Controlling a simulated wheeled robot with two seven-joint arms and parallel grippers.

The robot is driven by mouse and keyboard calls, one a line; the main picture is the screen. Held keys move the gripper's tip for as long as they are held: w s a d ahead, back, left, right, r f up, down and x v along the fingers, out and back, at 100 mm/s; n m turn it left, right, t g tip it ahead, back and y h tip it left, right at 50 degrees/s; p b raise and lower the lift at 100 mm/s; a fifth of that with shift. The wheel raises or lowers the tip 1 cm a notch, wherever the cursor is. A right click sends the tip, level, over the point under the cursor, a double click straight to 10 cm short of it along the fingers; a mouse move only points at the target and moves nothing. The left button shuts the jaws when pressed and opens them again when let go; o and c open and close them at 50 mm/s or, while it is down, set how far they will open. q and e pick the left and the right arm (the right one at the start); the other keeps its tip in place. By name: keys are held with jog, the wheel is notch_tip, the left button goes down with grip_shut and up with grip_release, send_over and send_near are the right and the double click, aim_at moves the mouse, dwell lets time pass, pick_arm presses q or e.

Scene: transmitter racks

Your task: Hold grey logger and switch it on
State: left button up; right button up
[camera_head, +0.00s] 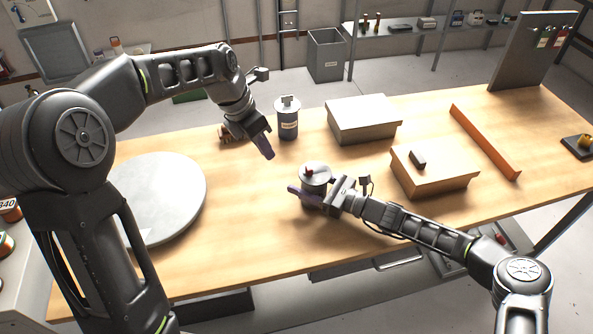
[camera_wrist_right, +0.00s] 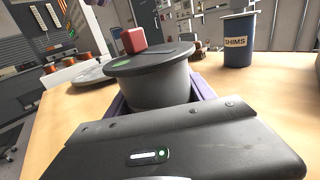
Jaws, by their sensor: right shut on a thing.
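The grey logger (camera_head: 316,174) is a short round drum with a dark lid and a red block-shaped switch (camera_wrist_right: 133,40) on top. It stands upright at the table's near middle. In the right wrist view the logger's grey body (camera_wrist_right: 158,88) sits between the purple fingers, with a small green mark on its lid. My right gripper (camera_head: 308,196) is shut around the logger's body from the right. My left gripper (camera_head: 266,148) hangs above the table, behind and left of the logger, apart from it.
A blue-grey can labelled SHIMS (camera_wrist_right: 238,42) stands behind the logger. A closed box (camera_head: 363,118) and a lower box (camera_head: 433,168) with a dark item on top stand to the right. A round grey disc (camera_head: 165,195) lies left. An orange rail (camera_head: 485,142) lies far right.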

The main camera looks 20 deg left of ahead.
pick_arm(q)
jog(key=s+a+f+n, duration=0.1)
jog(key=a, duration=0.1)
jog(key=s+a+f+n+h, duration=0.1)
jog(key=s+a+f, duration=0.1)
jog(key=shift+s+n+g, duration=0.1)
jog(key=shift+n+g, duration=0.2)
grip_shut()
jog(key=s+a+f+n+t+h, duration=0.2)
jog(key=s+n+h, duration=0.2)
jog(key=n, duration=0.3)
jog(key=r+n+t, duration=0.1)
jog(key=w+d+r+n+t+h, duration=0.1)
jog(key=n, duration=0.1)
jog(key=w+r+n+t+h, duration=0.1)
jog(key=shift+d+r, duration=0.1)
jog(key=shift+d, duration=0.3)
